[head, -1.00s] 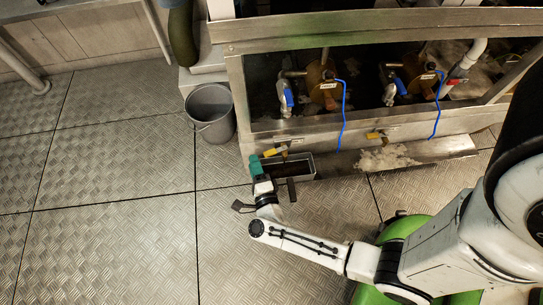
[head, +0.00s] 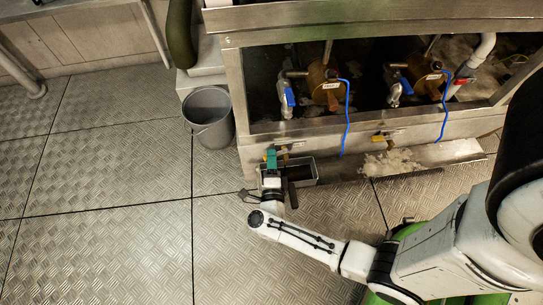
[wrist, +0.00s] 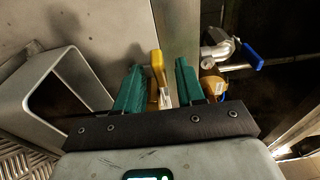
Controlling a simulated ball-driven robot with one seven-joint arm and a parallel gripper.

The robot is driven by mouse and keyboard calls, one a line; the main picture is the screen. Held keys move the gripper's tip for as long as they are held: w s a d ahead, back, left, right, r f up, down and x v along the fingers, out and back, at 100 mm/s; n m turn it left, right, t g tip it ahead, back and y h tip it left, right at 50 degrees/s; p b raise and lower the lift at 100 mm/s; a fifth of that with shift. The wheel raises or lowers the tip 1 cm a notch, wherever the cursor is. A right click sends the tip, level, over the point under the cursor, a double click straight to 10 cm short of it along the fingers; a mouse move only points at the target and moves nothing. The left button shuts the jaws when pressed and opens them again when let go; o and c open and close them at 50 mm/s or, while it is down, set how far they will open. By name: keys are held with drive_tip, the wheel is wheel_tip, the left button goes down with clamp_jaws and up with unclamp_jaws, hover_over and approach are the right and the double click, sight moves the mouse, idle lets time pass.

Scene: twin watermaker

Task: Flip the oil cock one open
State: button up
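A yellow lever (head: 284,149), which looks like the oil cock, is on the lower front rail of the steel cabinet at the left end. In the wrist view the yellow lever (wrist: 157,66) stands roughly upright with pale metal below it. My gripper (head: 272,158) has green fingers and is at this lever, partly covering it in the head view. In the wrist view my gripper (wrist: 159,70) is open, with the lever between its fingers and a gap visible on both sides. A second yellow lever (head: 380,138) is farther right on the rail.
An open metal box (head: 303,173) is below the left lever, and its rim (wrist: 32,88) is close left of my gripper. Blue-handled valves (head: 289,97) are inside the cabinet. A grey bucket (head: 208,118) stands left. The floor farther left is clear.

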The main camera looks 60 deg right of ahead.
drive_tip(key=shift+x, duration=1.05)
clamp_jaws()
